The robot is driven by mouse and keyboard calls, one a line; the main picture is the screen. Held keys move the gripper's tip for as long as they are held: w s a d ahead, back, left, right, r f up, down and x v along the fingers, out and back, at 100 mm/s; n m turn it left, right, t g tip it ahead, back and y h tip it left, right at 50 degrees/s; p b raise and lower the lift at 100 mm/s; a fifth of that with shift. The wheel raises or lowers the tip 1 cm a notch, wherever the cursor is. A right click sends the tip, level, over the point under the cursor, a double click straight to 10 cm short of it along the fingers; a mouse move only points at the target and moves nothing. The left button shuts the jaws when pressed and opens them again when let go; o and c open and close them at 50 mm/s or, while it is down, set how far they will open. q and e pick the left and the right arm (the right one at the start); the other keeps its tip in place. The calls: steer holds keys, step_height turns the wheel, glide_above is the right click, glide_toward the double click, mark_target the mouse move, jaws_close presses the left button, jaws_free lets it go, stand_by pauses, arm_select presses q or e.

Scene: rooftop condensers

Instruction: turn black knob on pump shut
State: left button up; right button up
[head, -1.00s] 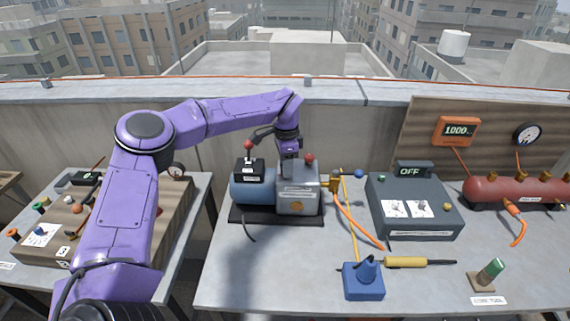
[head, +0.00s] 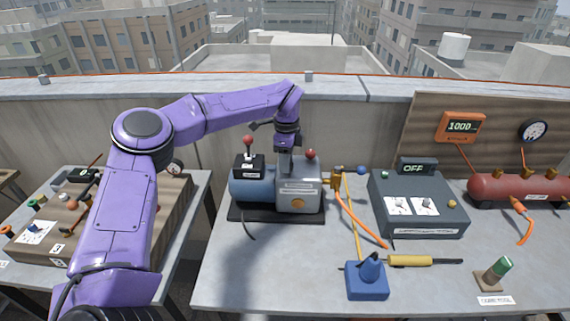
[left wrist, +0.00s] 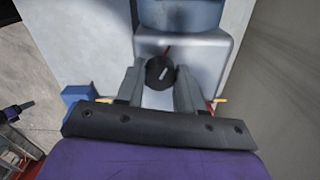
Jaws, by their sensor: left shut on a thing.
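The pump (head: 298,200) is a grey metal box joined to a blue motor cylinder (head: 245,188) on a black base. The black knob (left wrist: 160,72) is on top of the pump's grey casing (left wrist: 209,48). A white pointer line on it is slanted in the left wrist view. My left gripper (left wrist: 160,80) points down from above, with a finger on each side of the knob, shut on it. In the head view the left gripper (head: 285,167) hides the knob. My right gripper is in neither view.
A red ball-topped lever (head: 248,141) and a red knob (head: 310,154) stand close to my left gripper. A brass valve with an orange hose (head: 357,220) is at the pump's right. A grey box reading OFF (head: 415,208) and a blue stand (head: 367,282) are farther right.

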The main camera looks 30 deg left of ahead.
arm_select(q)
steer(key=m, duration=0.3)
steer(key=shift+f+b, duration=0.25)
steer(key=shift+b, duration=0.1)
steer(key=m, duration=0.3)
steer(key=shift+d, duration=0.1)
steer(key=m, duration=0.3)
steer(key=shift+m, duration=1.9)
steer(key=o, duration=1)
steer(key=shift+o, duration=0.2)
steer(key=shift+r, duration=0.1)
